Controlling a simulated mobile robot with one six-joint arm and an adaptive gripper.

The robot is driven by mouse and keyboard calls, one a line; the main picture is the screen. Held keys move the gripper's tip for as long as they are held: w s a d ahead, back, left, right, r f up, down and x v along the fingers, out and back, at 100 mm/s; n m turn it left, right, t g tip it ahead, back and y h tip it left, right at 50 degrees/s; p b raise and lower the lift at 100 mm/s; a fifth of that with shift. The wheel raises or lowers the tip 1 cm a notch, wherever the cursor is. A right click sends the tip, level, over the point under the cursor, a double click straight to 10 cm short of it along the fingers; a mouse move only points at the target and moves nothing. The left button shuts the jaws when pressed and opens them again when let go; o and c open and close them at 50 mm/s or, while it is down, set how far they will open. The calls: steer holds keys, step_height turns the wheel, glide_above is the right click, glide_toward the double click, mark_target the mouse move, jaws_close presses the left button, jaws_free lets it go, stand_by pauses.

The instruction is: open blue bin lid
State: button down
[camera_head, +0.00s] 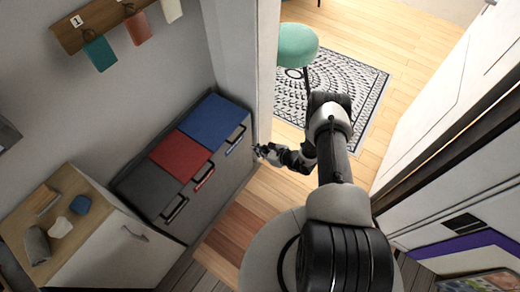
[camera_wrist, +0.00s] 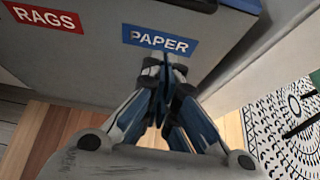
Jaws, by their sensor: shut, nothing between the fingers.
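The blue bin lid (camera_head: 213,121) is the farthest of the three lids on a dark grey cabinet, and it lies flat and closed. Its dark handle (camera_head: 236,139) sits on the front edge. In the wrist view, the underside edge of the blue lid (camera_wrist: 240,4) shows at the top, above a blue PAPER label (camera_wrist: 158,40) on the grey front. My gripper (camera_head: 262,151) is just in front of the bin's far end, below the lid. In the wrist view my gripper (camera_wrist: 165,62) is shut and empty, its tips at the PAPER label; contact cannot be told.
A wooden-topped cabinet (camera_head: 92,206) stands at lower left. A door frame is beside the bin's far end. A green stool (camera_head: 297,45) stands beyond. Wooden floor in front is clear.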

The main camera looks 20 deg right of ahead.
steer(key=b+x, duration=0.2)
steer(key=x, duration=0.4)
steer(key=r, duration=0.2)
steer(key=w+r, duration=0.1)
steer(key=shift+a+r, duration=0.4)
steer(key=shift+s+r, duration=0.1)
